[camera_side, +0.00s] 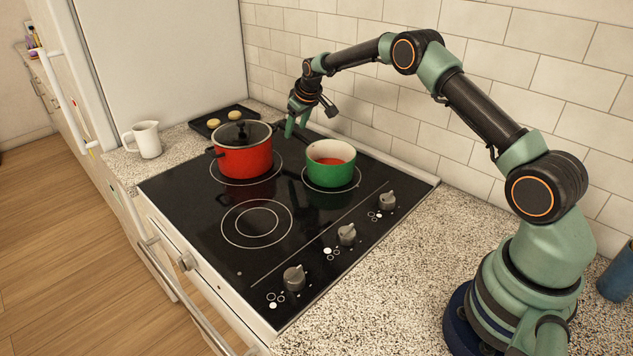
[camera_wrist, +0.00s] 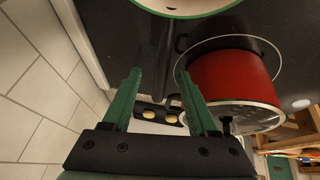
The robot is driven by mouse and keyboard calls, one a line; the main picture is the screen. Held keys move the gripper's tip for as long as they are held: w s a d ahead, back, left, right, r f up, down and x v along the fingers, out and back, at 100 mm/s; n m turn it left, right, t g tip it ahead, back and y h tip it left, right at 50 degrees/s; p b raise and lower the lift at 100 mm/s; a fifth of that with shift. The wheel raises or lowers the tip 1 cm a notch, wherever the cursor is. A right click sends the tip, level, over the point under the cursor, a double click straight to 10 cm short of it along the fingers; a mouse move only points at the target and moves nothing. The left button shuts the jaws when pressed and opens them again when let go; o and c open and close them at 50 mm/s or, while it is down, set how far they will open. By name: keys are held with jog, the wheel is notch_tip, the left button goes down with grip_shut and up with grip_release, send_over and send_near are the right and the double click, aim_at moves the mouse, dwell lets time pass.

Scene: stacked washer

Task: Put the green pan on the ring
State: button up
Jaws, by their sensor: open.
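The green pan (camera_side: 331,174) stands upright with red contents on a marked ring at the stove's rear right. Its rim (camera_wrist: 182,14) shows at the top of the wrist view. Its dark handle (camera_wrist: 165,55) points back toward my gripper. An empty ring (camera_side: 256,223) lies at the front of the black stove top. My gripper (camera_side: 297,127) is open and empty, behind the pan near the wall. In the wrist view the handle runs into the gap between the green fingers (camera_wrist: 157,88); whether they touch it I cannot tell.
A red pot (camera_side: 240,162) with a glass lid stands on the left ring, close to my gripper. A dark tray (camera_side: 208,131) with yellow rounds and a white jug (camera_side: 147,140) are beyond it. The tiled wall (camera_side: 400,102) is close behind. Knobs (camera_side: 347,235) line the right side.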

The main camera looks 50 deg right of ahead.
jog(key=s+a+f+v, duration=0.1)
jog(key=a+v, duration=0.1)
jog(key=v, duration=0.9)
jog(key=s+a+f+v, duration=0.1)
jog(key=a+v, duration=0.1)
jog(key=v, duration=0.8)
jog(key=s+a, duration=0.4)
jog(key=s, duration=0.8)
jog(key=s+a+y, duration=0.1)
jog(key=s+a, duration=0.4)
jog(key=s, duration=0.7)
jog(key=shift+s+a+r, duration=0.15)
jog(key=shift+s+r, duration=0.15)
jog(key=shift+s, duration=0.05)
jog(key=shift+o, duration=0.3)
